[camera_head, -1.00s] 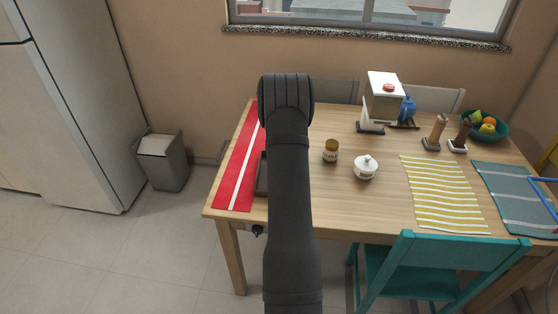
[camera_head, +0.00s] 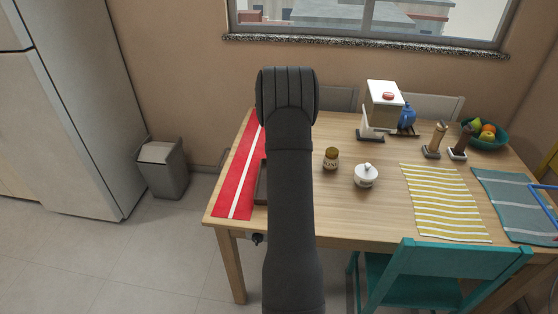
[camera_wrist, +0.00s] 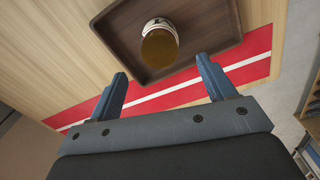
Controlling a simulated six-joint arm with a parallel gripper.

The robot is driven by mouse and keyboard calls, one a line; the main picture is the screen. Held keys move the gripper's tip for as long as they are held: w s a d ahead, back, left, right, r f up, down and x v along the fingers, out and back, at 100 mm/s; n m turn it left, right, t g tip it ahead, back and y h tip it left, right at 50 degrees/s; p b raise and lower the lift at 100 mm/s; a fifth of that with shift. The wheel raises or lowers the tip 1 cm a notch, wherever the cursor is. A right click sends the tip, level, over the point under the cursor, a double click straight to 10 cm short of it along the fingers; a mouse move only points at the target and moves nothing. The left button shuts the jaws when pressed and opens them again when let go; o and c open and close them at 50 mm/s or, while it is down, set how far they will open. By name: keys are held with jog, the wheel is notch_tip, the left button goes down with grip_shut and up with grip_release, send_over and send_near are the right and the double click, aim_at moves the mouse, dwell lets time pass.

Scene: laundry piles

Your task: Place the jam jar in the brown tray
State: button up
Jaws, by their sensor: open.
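The brown tray (camera_wrist: 213,47) lies on the table, and its left edge shows beside my arm in the head view (camera_head: 262,184). A jar with a golden-brown lid (camera_wrist: 158,47) stands upright inside the tray in the wrist view; its label is mostly hidden, so I cannot read what it holds. My gripper (camera_wrist: 161,66) is open, with its two blue fingers apart and nothing between them, back from the jar. My arm hides the gripper and most of the tray in the head view. Another jar (camera_head: 331,158) with a brownish lid stands on bare wood right of my arm.
A red runner with a white stripe (camera_head: 233,190) lies at the table's left end. A white lidded pot (camera_head: 366,176) stands right of the second jar. A dispenser (camera_head: 384,105), two mills (camera_head: 436,140), a fruit bowl (camera_head: 487,133) and mats (camera_head: 445,202) lie farther right.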

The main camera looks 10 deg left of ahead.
jog(key=shift+r, duration=1.3)
notch_tip(320, 180, down, 12)
jog(key=shift+f, duration=0.1)
jog(key=shift+w+r, duration=0.1)
jog(key=shift+r, duration=1.75)
